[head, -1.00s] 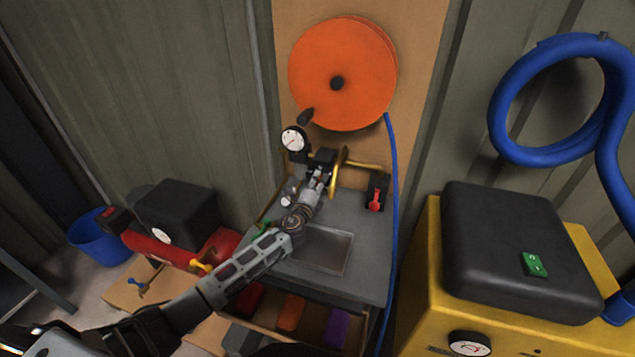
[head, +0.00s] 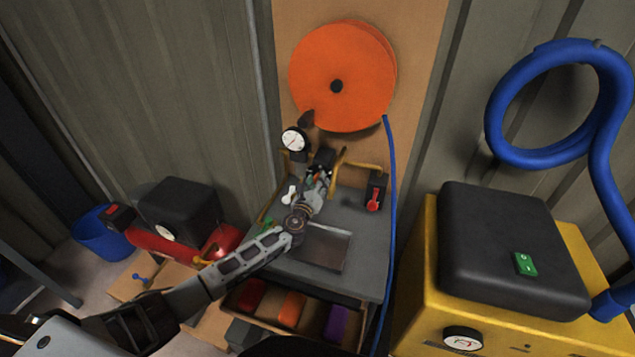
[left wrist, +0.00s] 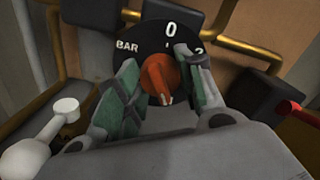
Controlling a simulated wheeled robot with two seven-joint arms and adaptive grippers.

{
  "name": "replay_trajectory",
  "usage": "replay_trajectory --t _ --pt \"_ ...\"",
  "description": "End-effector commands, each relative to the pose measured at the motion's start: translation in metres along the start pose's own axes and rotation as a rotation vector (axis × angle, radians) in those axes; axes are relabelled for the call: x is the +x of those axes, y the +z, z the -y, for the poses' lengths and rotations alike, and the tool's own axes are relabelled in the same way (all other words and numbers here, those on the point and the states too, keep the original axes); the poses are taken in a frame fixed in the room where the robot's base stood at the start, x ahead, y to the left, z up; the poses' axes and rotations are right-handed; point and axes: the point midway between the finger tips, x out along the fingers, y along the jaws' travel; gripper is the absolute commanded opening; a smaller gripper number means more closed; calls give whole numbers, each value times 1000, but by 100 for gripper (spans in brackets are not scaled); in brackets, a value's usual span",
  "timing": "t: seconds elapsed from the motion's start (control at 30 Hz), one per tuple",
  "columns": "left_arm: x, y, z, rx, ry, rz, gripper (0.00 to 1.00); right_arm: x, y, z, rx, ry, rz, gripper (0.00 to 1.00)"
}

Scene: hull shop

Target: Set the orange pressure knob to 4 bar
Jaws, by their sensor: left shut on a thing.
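The orange pressure knob (left wrist: 158,75) sits in the middle of a black dial (left wrist: 145,42). The dial shows "BAR", a 0 at the top and a partly covered 2 at the right. A small white mark shows at the knob's near, lower end. The left gripper (left wrist: 155,85) is shut on the knob, one green-grey finger on each side. Its fingers hide the dial's lower sides and any other numbers. In the head view the left gripper (head: 320,178) is at the regulator below a round white gauge (head: 294,140). My right gripper is not in view.
A red-handled valve (head: 374,200) stands right of the gripper, a white lever (head: 290,195) to its left. Brass pipes (head: 358,165) run behind.

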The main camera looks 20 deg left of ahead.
Motion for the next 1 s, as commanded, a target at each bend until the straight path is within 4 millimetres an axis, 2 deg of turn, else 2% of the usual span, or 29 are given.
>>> replay_trajectory --t 0.4,0.43,0.6,0.83,0.93,1.0 --pt "-1 -2 0 11 0 -3 13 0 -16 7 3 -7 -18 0" --pt "-1 -2 0 10 0 -3 38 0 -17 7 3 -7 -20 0" --pt "0 -2 0 10 0 -2 60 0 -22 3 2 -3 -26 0" --pt "0 -1 0 10 0 -1 60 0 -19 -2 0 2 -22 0" --pt "0 -1 0 10 0 -1 60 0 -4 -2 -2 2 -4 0" --pt "-1 -1 0 10 0 -1 60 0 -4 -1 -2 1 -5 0"
